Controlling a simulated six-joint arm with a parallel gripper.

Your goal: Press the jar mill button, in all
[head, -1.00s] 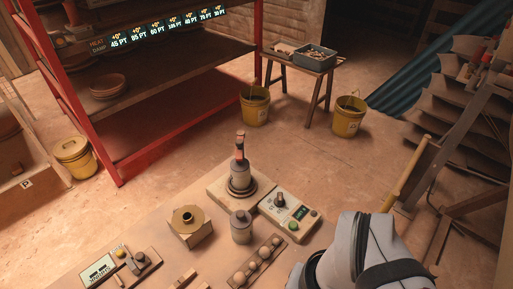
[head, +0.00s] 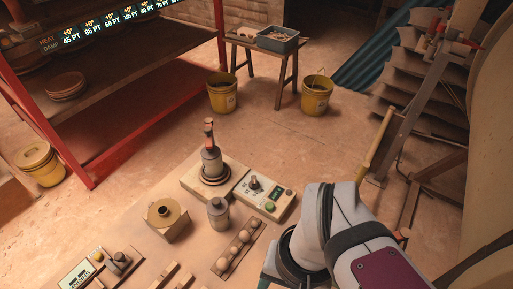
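A cream control box (head: 266,194) on the workbench has a dark knob (head: 253,182), a small display and a green button (head: 269,207). It stands beside a base holding a grey cylinder with an orange-brown top (head: 211,160). A second panel (head: 78,274) at the lower left has a display and a yellow button (head: 99,256). I cannot read which one is labelled jar mill. My grey and white arm enters at the lower right, right of the green button. My gripper is not visible; the arm runs out of the bottom edge.
A brass-coloured ring on a block (head: 165,217), a grey lidded jar (head: 218,212) and a wooden rack of round pieces (head: 236,250) stand on the bench (head: 135,215). Behind are a red-framed shelf (head: 150,105), yellow buckets (head: 222,95) and a small table (head: 262,43).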

